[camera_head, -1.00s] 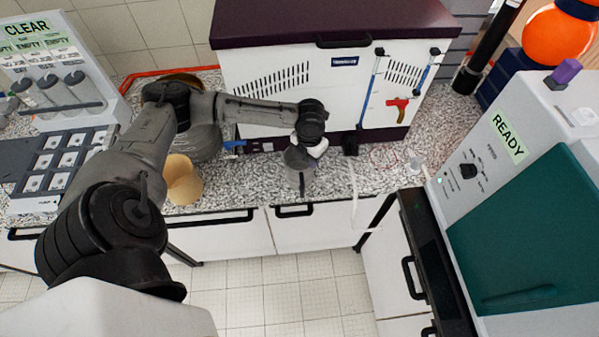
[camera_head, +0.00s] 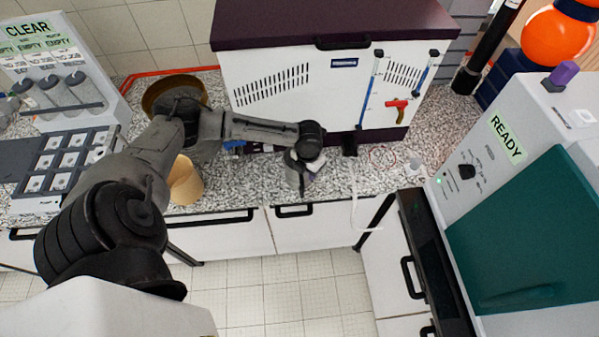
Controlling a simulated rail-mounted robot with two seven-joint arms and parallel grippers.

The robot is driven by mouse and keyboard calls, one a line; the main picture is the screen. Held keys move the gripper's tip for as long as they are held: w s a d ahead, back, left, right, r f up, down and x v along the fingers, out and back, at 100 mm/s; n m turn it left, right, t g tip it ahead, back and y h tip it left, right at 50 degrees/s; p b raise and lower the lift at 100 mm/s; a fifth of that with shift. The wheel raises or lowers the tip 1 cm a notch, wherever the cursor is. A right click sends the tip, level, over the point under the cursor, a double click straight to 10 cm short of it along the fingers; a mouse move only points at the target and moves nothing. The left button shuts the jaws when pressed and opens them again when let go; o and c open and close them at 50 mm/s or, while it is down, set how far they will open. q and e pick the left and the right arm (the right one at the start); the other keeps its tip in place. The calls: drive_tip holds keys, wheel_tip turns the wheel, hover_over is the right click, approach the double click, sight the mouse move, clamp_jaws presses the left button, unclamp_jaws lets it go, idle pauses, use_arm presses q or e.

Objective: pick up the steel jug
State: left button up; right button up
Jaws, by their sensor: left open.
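The steel jug (camera_head: 296,178) is a small grey vessel standing on the speckled counter near its front edge, in front of the white cabinet. My left gripper (camera_head: 312,163) is right at the jug, pointing down at its upper right side. The black wrist above hides part of the jug and of the fingers. The jaws are open, and I cannot tell whether they touch the jug. My right gripper is not in view.
A tan beaker (camera_head: 184,181) stands left of the jug. A brown-rimmed round vessel (camera_head: 160,92) is behind my arm. The white cabinet (camera_head: 290,85) closes off the back. A teal-fronted machine (camera_head: 530,235) marked READY stands right.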

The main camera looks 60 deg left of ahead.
use_arm(q)
drive_tip(key=shift+c, duration=0.4)
clamp_jaws()
drive_tip(key=shift+r, duration=0.15)
